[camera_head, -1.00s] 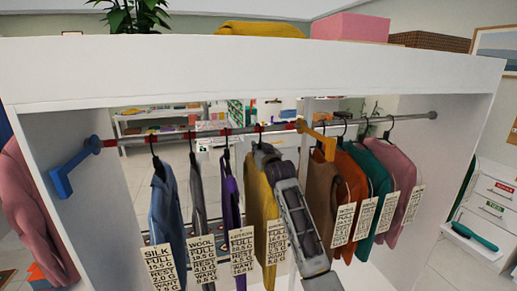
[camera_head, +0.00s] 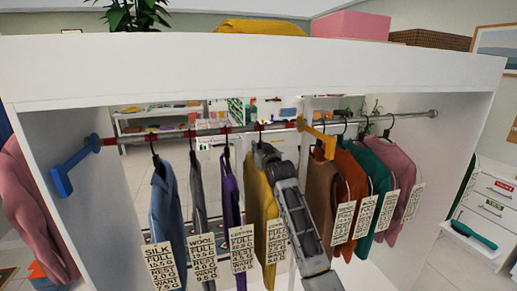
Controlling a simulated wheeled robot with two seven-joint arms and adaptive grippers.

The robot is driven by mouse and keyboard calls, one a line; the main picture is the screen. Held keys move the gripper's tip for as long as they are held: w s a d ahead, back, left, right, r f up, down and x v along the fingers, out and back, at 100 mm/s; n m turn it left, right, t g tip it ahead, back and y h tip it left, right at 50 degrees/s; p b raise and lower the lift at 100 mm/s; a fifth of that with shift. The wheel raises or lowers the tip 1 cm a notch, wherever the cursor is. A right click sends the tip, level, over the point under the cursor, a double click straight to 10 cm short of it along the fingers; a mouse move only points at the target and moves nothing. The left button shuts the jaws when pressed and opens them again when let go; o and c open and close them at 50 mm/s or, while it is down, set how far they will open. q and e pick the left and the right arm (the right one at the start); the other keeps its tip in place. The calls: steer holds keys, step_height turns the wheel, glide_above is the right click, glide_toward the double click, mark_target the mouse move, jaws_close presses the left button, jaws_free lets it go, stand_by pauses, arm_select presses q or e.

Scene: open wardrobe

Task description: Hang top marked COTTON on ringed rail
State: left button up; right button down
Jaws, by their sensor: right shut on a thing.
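The ringed rail (camera_head: 212,132) has red bands and runs from a blue bracket (camera_head: 70,172) to an orange bracket (camera_head: 318,138). A mustard-yellow top (camera_head: 258,197) hangs below it; its tag (camera_head: 275,242) is too blurred and partly covered to read surely. My right gripper (camera_head: 262,150) is shut at this top's hanger, just under the rail. The gripper hides part of the hanger, and I cannot tell whether its hook bears on the rail. A purple top (camera_head: 231,190) hangs to its left; its tag (camera_head: 241,249) seems to read COTTON. My left gripper is out of view.
Left of the purple top hang a grey top (camera_head: 197,190) tagged WOOL and a blue top (camera_head: 167,205) tagged SILK. Brown (camera_head: 321,190), orange (camera_head: 350,175), teal (camera_head: 374,168) and pink (camera_head: 397,175) tops hang close together at the right. My right forearm passes beside the brown top.

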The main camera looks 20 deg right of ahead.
steer(key=shift+f, duration=0.25)
steer(key=c, duration=1.3)
jaws_free()
steer(key=shift+s, duration=0.15)
steer(key=shift+s+d+r, duration=0.1)
steer(key=shift+s+d, duration=0.05)
steer(key=shift+s, duration=2.8)
steer(key=shift+s+d, duration=0.1)
steer(key=shift+s, duration=2.8)
